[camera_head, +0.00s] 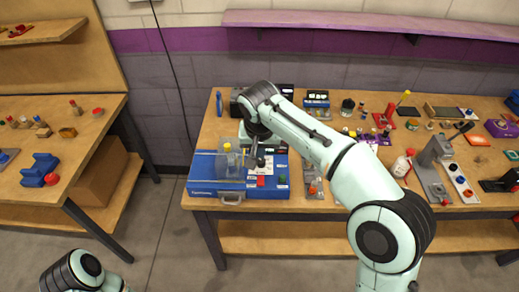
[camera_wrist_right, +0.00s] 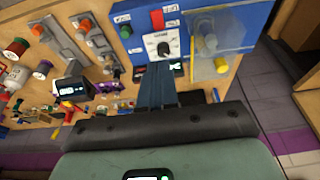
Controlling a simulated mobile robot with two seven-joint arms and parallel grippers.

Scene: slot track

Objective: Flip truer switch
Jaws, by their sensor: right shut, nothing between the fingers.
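The blue truer box (camera_head: 213,190) stands at the left end of the long workbench, with a clear cover and a yellow part on its left side. Its panel carries a white plate with a black dial (camera_wrist_right: 163,48), a red switch (camera_wrist_right: 157,19) and a green button (camera_wrist_right: 126,32). The red switch also shows in the head view (camera_head: 261,181). My right gripper (camera_wrist_right: 158,72) is shut and empty, its dark fingers pointing at the panel close to the dial. I cannot tell whether they touch it. My left gripper is out of view; only part of my left arm shows.
A grey latch (camera_head: 232,198) sits on the box's front. A grey stand (camera_head: 437,150), a white bottle (camera_head: 402,164) and small tools crowd the bench to the right. A separate wooden table (camera_head: 85,150) stands at the left, with open floor between.

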